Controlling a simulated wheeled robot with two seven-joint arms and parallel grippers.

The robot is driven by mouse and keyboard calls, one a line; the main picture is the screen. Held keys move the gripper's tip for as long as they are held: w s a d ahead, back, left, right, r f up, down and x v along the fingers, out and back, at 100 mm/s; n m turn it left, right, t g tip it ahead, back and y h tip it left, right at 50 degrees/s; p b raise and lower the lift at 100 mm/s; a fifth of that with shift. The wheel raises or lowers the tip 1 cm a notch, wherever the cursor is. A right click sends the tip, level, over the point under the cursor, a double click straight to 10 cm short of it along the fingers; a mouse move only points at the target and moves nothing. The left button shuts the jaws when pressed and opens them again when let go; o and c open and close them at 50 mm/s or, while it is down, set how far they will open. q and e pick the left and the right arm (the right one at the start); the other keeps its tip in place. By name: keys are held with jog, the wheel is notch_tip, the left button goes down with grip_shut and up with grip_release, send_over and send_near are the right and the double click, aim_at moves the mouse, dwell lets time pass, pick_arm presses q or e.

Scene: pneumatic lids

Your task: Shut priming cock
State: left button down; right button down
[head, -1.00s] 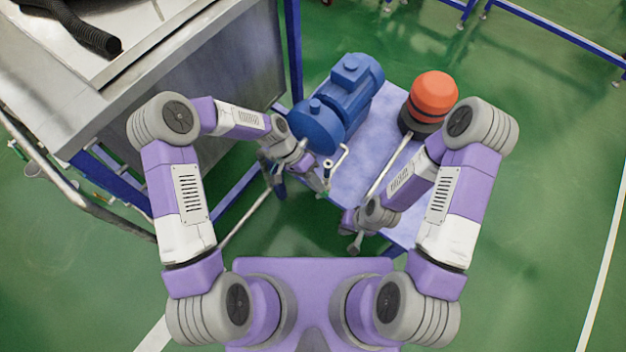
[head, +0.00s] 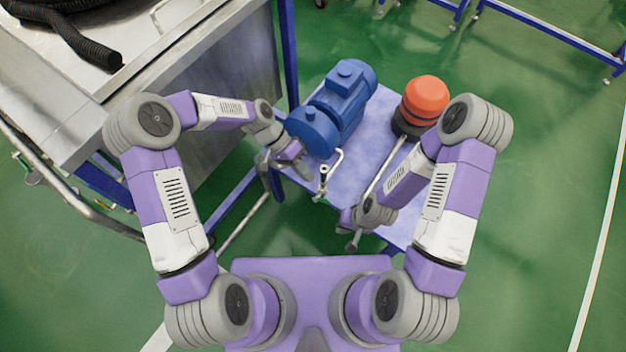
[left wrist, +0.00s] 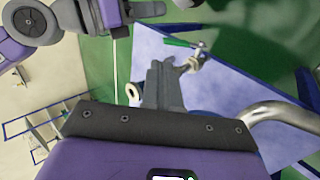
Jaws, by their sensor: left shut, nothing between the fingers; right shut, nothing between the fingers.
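The priming cock (head: 323,180) is a small metal valve on a thin bent pipe at the front left edge of the blue table, beside the blue pump (head: 318,130). In the left wrist view the cock (left wrist: 196,58) is a metal fitting with a thin green lever (left wrist: 180,42) pointing left. My left gripper (head: 303,170) is shut and empty, just left of the cock and apart from it in the head view. Its closed fingers (left wrist: 163,68) point toward the table edge. My right gripper (head: 353,241) is shut and empty at the table's front edge.
The blue table (head: 372,150) also carries an orange-topped black unit (head: 424,98) and a long pale rod or pipe (head: 388,168). A large metal tank (head: 205,75) on a blue frame stands to the left. Green floor (head: 540,150) is open on the right.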

pick_arm(q)
jog(key=r, duration=0.1)
jog(key=a+r, duration=0.1)
jog(key=r, duration=0.1)
jog(key=w+r+p, duration=0.1)
jog(key=shift+a+r, duration=0.25)
jog(key=shift+f, duration=0.1)
jog(key=s+a+f+n+t+y, duration=0.1)
jog(key=s+a+f+n+t, duration=0.2)
jog(key=s+f+n, duration=0.2)
jog(key=s+a+f+n+t+y, duration=0.2)
jog(key=s+f+n, duration=0.3)
jog(key=s+f, duration=0.3)
notch_tip(320, 180, down, 3)
jog(key=shift+s+a+f+t, duration=0.2)
jog(key=shift+a+t, duration=0.2)
jog(key=shift+a, duration=0.5)
